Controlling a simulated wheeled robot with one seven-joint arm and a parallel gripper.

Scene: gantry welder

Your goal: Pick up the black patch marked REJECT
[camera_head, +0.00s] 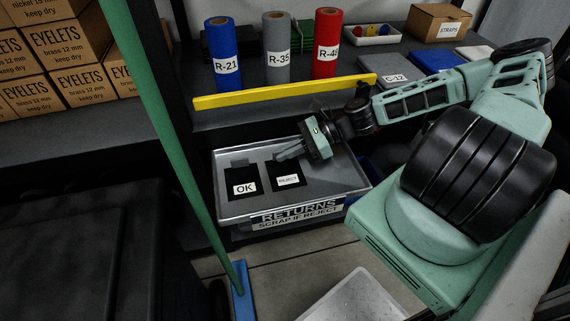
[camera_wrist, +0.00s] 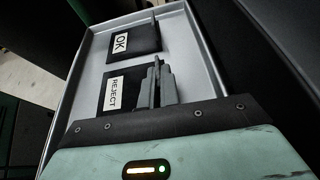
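The black patch marked REJECT (camera_head: 288,181) lies in a grey metal tray (camera_head: 330,190), right of a black patch marked OK (camera_head: 243,187). In the wrist view, the REJECT patch (camera_wrist: 113,92) is nearer my gripper than the OK patch (camera_wrist: 122,42). My gripper (camera_head: 283,156) reaches into the tray from the right, at the far edge of the REJECT patch. In the wrist view, my gripper's fingers (camera_wrist: 156,82) stand close together over that patch's edge, around what looks like a thin grey tab. Whether they press on it is unclear.
The tray has raised rims and a RETURNS label (camera_head: 295,215). A yellow bar (camera_head: 285,92) runs along the shelf edge above it. Blue, grey and red rolls (camera_head: 327,45) stand behind. A green pole (camera_head: 165,130) slants at the left.

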